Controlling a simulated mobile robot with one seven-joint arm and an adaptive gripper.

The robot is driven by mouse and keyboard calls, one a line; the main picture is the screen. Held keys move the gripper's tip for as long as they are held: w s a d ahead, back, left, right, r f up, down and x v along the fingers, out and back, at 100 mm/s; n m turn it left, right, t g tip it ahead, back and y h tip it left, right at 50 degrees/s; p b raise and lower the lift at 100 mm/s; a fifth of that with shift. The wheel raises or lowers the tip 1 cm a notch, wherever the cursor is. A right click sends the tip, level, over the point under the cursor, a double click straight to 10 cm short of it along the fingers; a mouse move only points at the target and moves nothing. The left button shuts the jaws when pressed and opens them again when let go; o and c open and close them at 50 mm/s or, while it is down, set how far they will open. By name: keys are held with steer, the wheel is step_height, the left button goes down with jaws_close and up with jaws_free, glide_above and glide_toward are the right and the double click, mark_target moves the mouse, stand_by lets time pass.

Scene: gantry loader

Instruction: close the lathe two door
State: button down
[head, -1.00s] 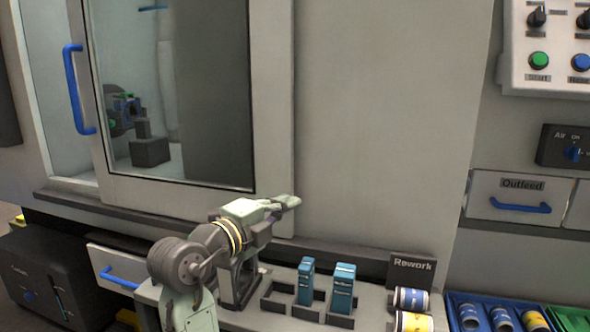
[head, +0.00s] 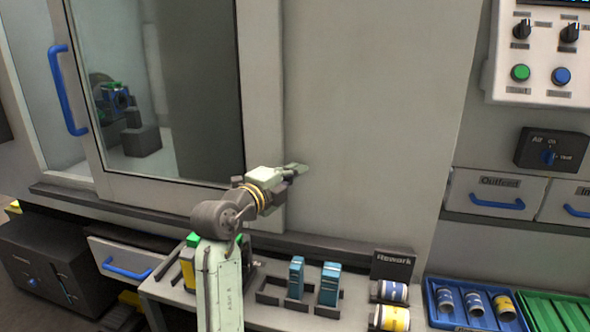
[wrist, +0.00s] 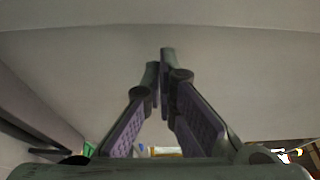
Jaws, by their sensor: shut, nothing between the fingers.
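The lathe door (head: 264,100) is a grey sliding panel with a large window and a blue vertical handle (head: 66,90) at its left edge. An opening shows to the left of the handle, with the pale interior visible. My gripper (head: 303,168) is in front of the grey machine front, right of the door window and well right of the handle. It points right, is shut and holds nothing. In the wrist view the two fingers (wrist: 160,75) meet at their tips before a plain grey surface. Whether they touch that surface, I cannot tell.
Below stands a bench with a dark rack holding teal blocks (head: 329,284), a Rework sign (head: 393,264) and labelled cans (head: 392,317). A blue bin (head: 432,312) and a green bin (head: 552,311) are at right. The control panel (head: 541,50) is upper right.

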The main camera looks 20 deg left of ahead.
steer(key=shift+a, duration=0.95)
steer(key=shift+a, duration=0.1)
